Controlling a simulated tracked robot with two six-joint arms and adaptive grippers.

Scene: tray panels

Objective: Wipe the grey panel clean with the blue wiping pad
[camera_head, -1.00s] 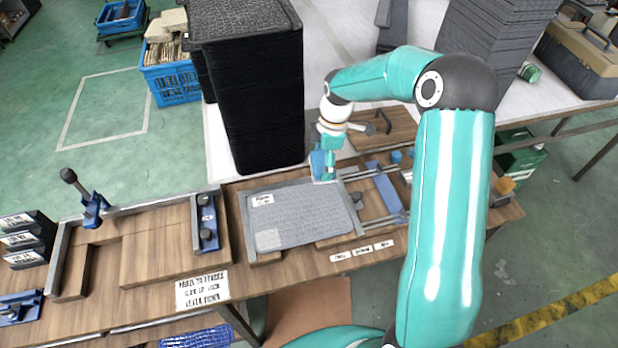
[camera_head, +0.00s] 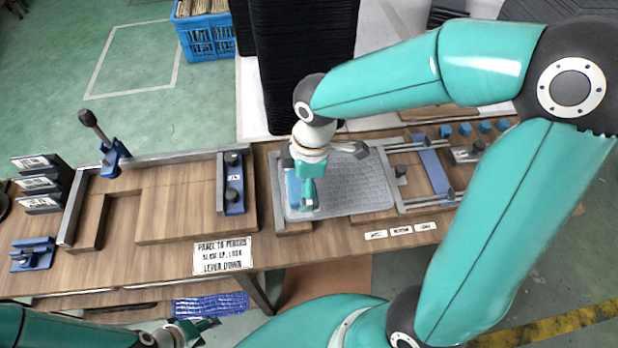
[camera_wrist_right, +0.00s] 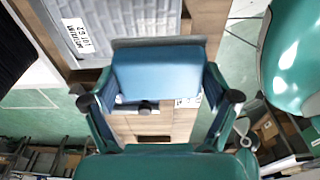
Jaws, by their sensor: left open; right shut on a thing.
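The grey panel (camera_head: 355,185) lies flat in a wooden fixture at the middle of the bench, with a textured face. My right gripper (camera_head: 307,188) is shut on the blue wiping pad (camera_head: 293,187) at the panel's left end. In the right wrist view the pad (camera_wrist_right: 157,72) sits between the fingers, near the panel's edge (camera_wrist_right: 125,20). A white label (camera_wrist_right: 77,37) shows on the panel there. Whether the pad presses on the panel is not clear. Pad and gripper hide part of the left end. My left gripper (camera_head: 200,328) is open and empty, low in front of the bench.
A tall black stack (camera_head: 300,60) stands behind the panel. To the left is an empty wooden fixture (camera_head: 185,200) with a blue clamp (camera_head: 115,155). Rails and a blue bar (camera_head: 433,170) lie right of the panel. A sign (camera_head: 222,256) is on the bench's front edge.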

